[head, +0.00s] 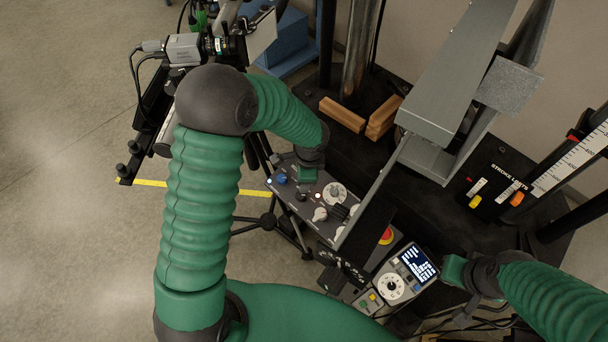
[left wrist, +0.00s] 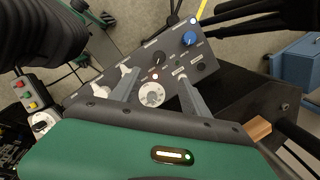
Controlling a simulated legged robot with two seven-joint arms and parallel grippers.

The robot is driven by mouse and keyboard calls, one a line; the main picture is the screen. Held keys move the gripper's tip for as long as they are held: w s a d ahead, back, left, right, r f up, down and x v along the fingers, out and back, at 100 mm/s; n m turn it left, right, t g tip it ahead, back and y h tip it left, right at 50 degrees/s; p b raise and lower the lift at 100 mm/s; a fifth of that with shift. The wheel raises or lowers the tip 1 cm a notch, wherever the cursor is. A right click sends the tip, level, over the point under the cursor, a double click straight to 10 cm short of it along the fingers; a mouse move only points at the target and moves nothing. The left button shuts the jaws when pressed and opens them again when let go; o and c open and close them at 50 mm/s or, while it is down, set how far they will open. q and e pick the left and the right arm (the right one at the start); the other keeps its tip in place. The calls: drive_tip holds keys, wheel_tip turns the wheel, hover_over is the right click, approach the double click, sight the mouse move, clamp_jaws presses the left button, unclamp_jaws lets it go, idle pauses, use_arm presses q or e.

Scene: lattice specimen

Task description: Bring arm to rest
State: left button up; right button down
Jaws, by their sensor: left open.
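My left arm arches in from the lower left in the head view. Its green gripper (head: 308,173) points down over the far left part of a grey control panel (head: 296,203); its fingers are hard to make out there. In the left wrist view the left gripper's two grey fingers (left wrist: 158,82) are apart with nothing held between them. A white dial (left wrist: 151,94) and the panel (left wrist: 133,63) lie beyond them. My right gripper (head: 449,272) is at the lower right, just right of a lit display (head: 419,264). Its fingers cannot be made out.
A grey metal frame (head: 452,85) rises right of the left gripper. A red stop button (head: 387,236) sits below it. Wooden blocks (head: 342,115) lie on the black base. A camera (head: 185,48) on a stand is at the upper left. Floor at far left is clear.

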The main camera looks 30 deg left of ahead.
use_arm(q)
drive_tip(key=shift+r, duration=0.2)
drive_tip(key=shift+s, duration=0.1)
idle(0.4)
drive_tip(key=s+d+r+n+b, duration=0.1)
drive_tip(key=s+r+n, duration=0.2)
drive_tip(key=s+n, duration=0.3)
drive_tip(key=s+d+r+n+t+h+b, duration=0.1)
drive_tip(key=s+r+n, duration=0.2)
drive_tip(key=s+n, duration=0.3)
drive_tip(key=shift+s+d+r+h, duration=0.2)
drive_tip(key=shift+s+d+h, duration=0.15)
drive_tip(key=shift+s, duration=0.85)
drive_tip(key=shift+w, duration=0.15)
drive_tip(key=shift+f, duration=0.1)
